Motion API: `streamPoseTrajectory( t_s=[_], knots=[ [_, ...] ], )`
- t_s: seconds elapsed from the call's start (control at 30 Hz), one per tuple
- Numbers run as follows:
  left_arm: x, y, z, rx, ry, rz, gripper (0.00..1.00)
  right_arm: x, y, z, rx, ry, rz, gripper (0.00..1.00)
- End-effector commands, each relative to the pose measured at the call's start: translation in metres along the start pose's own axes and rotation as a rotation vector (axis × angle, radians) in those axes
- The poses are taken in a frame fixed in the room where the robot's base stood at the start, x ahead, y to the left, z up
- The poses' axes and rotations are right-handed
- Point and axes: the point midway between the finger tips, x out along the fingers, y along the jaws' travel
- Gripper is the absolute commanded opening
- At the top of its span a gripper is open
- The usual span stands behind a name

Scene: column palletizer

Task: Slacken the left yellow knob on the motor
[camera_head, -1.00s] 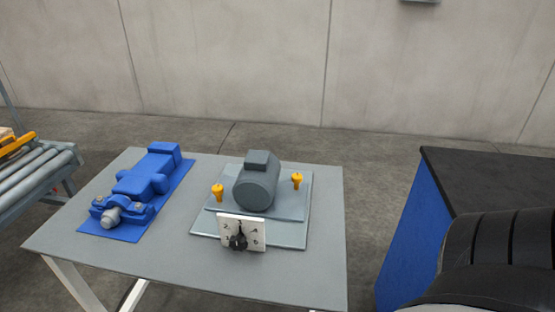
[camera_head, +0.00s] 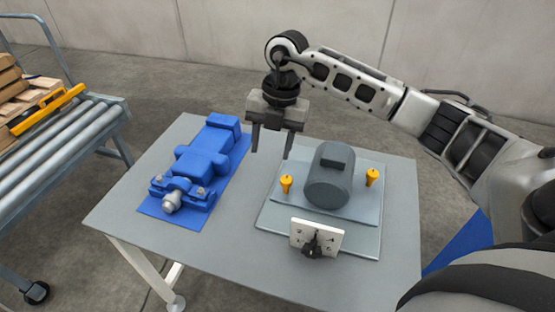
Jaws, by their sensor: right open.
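The grey motor (camera_head: 328,182) sits on a light grey base plate (camera_head: 272,240) on the table. The left yellow knob (camera_head: 286,184) stands upright on the plate, left of the motor. The right yellow knob (camera_head: 372,177) stands to the motor's right. My right gripper (camera_head: 270,152) hangs from the arm that comes in from the right. Its fingers point down, are apart and hold nothing. They are above the table, up and slightly left of the left knob, not touching it. My left gripper is not in view.
A white panel with a black handle (camera_head: 317,238) stands at the plate's front edge. A blue machine (camera_head: 205,160) lies on the table (camera_head: 240,270) to the left. A roller conveyor (camera_head: 65,140) with wooden pieces is at far left.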

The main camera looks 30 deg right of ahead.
Motion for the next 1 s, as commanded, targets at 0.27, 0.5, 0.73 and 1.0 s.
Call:
streamPoseTrajectory(
  t_s=[0.27,0.5,0.73,1.0],
  knots=[
    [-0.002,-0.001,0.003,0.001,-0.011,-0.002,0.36,-0.023,-0.03,0.035,0.127,-0.136,-0.129,0.5],
    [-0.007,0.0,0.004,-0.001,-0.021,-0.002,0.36,0.022,-0.036,0.039,0.124,-0.132,-0.129,0.5],
    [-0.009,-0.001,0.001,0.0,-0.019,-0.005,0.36,0.071,-0.042,0.045,0.123,-0.131,-0.127,0.5],
    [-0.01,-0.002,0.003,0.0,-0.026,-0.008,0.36,0.113,-0.046,0.051,0.122,-0.133,-0.123,0.5]
  ],
)
